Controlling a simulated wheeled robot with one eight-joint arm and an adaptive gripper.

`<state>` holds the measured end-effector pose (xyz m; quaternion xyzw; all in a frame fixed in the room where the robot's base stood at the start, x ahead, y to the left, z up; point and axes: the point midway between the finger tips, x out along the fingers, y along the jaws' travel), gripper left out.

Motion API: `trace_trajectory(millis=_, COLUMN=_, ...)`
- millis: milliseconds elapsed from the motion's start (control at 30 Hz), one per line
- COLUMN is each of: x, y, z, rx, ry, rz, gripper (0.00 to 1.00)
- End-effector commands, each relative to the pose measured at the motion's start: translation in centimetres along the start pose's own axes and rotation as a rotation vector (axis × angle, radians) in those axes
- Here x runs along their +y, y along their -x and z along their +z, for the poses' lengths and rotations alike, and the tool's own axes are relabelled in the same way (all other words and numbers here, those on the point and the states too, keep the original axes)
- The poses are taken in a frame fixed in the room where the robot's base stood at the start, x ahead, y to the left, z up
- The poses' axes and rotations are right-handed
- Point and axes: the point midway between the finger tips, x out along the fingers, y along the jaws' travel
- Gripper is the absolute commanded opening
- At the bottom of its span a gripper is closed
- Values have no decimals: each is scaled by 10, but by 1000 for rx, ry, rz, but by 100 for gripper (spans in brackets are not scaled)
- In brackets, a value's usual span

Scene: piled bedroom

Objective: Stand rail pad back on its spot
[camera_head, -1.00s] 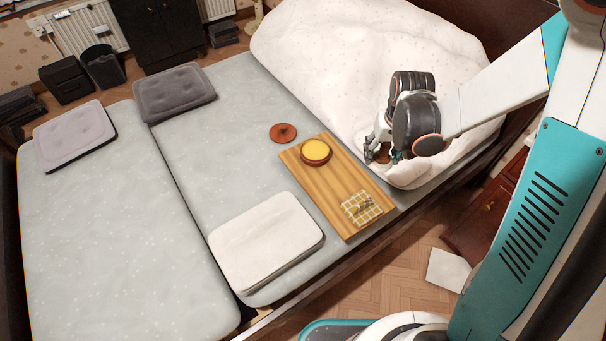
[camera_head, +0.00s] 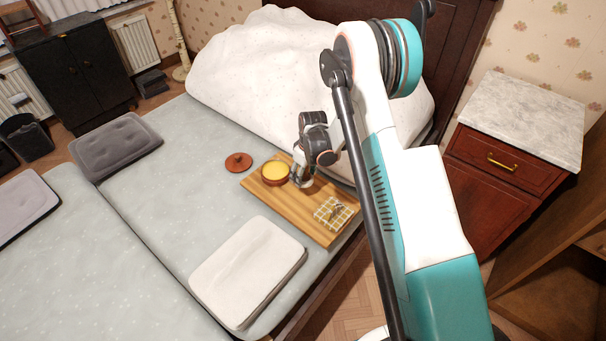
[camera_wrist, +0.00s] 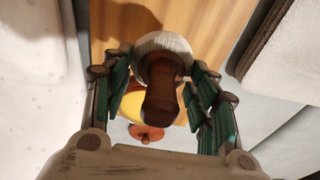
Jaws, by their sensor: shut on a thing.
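I take this to be the rail pad (camera_wrist: 161,100). Its pale disc faces the board (camera_wrist: 215,22). I cannot tell whether it touches the wood. In the head view the pad is mostly hidden by my gripper.
A brown bowl with yellow contents (camera_head: 275,173) stands on the board close left of my gripper. A checked cloth (camera_head: 333,213) lies at the board's right end. A brown lid (camera_head: 239,162) lies on the bed. A white cushion (camera_head: 245,262) is in front; a bunched white duvet (camera_head: 260,75) is behind.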

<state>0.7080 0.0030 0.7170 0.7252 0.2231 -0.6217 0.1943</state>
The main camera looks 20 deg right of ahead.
Motion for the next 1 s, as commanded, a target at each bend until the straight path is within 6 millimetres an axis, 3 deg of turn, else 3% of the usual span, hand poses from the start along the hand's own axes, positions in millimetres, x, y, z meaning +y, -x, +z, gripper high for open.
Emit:
trace_trajectory(millis=467, x=0, y=-1, z=1, rx=1, ry=-1, rz=0, gripper=10)
trace_trajectory(millis=1000, x=0, y=-56, z=9, rx=1, ry=-2, rz=0, gripper=10)
